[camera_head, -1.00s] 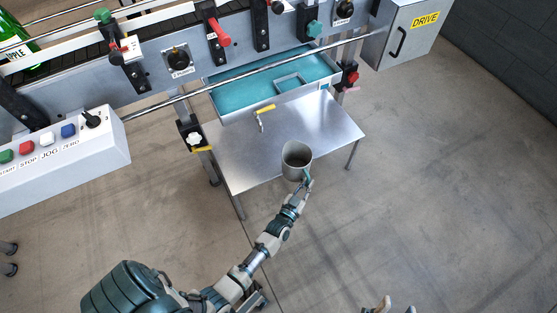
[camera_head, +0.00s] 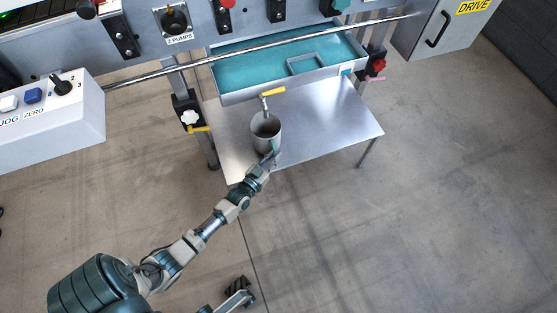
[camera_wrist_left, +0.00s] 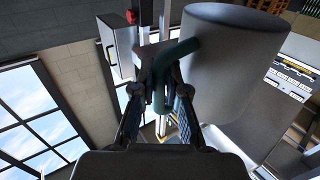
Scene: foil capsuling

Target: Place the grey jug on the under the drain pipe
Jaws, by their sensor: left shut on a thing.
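The grey jug (camera_head: 266,134) is upright over the metal table, with its open top just below the drain pipe (camera_head: 264,102) with the yellow lever. The pipe's end appears over the jug's far rim. I cannot tell whether the jug's base touches the table. My left gripper (camera_head: 271,158) is on the jug's near side, shut on its green handle. In the left wrist view the gripper (camera_wrist_left: 160,85) has a finger on each side of the handle (camera_wrist_left: 165,75), and the jug's body (camera_wrist_left: 228,65) fills the upper right. My right gripper is not in view.
The metal table (camera_head: 325,125) is bare to the right of the jug. Above it hang the teal tray (camera_head: 250,74) and a long metal rail (camera_head: 300,41). A post with a black clamp (camera_head: 187,110) stands left. The control box (camera_head: 60,120) is at far left.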

